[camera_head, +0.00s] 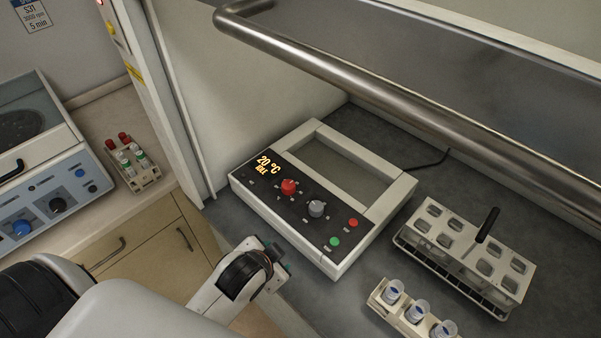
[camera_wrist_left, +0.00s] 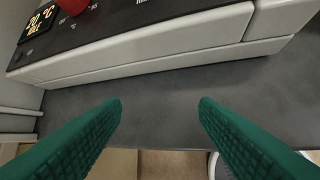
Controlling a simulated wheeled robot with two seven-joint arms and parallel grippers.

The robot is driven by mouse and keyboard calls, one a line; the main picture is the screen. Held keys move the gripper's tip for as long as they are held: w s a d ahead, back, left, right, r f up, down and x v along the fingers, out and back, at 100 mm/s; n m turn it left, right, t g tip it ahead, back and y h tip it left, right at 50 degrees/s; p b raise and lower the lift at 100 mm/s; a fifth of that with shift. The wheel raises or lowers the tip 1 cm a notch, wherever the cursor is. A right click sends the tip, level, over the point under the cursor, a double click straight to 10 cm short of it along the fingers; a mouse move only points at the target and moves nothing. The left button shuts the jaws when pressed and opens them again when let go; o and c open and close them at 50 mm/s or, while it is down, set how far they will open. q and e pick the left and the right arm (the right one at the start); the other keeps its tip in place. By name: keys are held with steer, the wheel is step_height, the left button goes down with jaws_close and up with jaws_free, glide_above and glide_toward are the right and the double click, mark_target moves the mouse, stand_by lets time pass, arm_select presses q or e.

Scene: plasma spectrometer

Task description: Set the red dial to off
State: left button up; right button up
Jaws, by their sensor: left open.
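The red dial (camera_head: 289,187) sits on the black panel of a white spectrometer box (camera_head: 320,189), beside a lit display (camera_head: 267,166) reading 20 °C with a smaller second line. A grey knob (camera_head: 317,208) is to its right. My left gripper (camera_head: 279,259) is in front of the box's near edge, apart from the dial. In the left wrist view its green fingers (camera_wrist_left: 160,112) are spread with nothing between them. The red dial (camera_wrist_left: 72,7) shows there at the top left, partly cut off by the frame edge. My right gripper is not in view.
A red button (camera_head: 353,223) and a green button (camera_head: 335,241) are on the panel. A metal rail (camera_head: 400,112) runs above and behind the box. A white rack (camera_head: 468,255) with a black handle and a vial holder (camera_head: 411,312) stand to the right. Grey counter lies between.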

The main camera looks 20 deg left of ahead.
arm_select(q)
steer(key=w+d+r+m+t+h, duration=0.2)
steer(key=w+d+r+m+t, duration=0.1)
steer(key=w+r+m+t, duration=0.45)
steer(key=w+d+r+m+t+h, duration=0.2)
steer(key=w+d+r+m+t, duration=0.2)
steer(key=w+r+m, duration=0.45)
steer(key=s+d+r+m+g+h, duration=0.1)
steer(key=d+r+m+g+h, duration=0.45)
steer(key=m, duration=0.85)
steer(key=d+r+m+g+h, duration=0.3)
steer(key=d+m+g+h, duration=0.35)
steer(key=m, duration=0.65)
steer(key=m+g+y+p, duration=0.1)
steer(key=m+g+y, duration=0.5)
steer(key=m+y, duration=1.05)
glide_toward(288, 184)
steer(key=shift+m+g+h, duration=0.25)
steer(key=shift+m+h, duration=0.6)
steer(key=shift+h, duration=0.1)
steer(key=f+p, duration=0.1)
steer(key=f, duration=0.1)
steer(key=f+p, duration=0.2)
steer(key=f, duration=0.1)
steer(key=a+f+p, duration=0.1)
steer(key=f+p, duration=0.1)
steer(key=shift+w+a+f, duration=0.1)
steer(key=shift+w+f, duration=0.1)
steer(key=shift+f, duration=0.55)
